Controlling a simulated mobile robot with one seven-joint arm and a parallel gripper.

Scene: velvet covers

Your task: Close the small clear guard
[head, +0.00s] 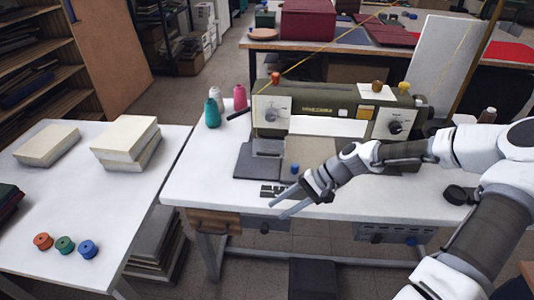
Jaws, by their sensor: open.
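The olive and cream sewing machine (330,110) stands on the white table, with its needle end at the left. I cannot make out the small clear guard; the area around the needle is too small and dim to tell. A dark bed plate (256,163) lies below the needle end. My gripper (277,210) is open and empty over the table's front edge, in front of the machine and apart from it. My forearm and gripper hide part of the machine's front right.
A small blue bobbin (295,169) and a dark slotted piece (273,190) lie near my gripper. Teal (212,113) and pink (239,98) thread cones stand left of the machine. A white side table (130,205) at left holds pale blocks and three coloured spools.

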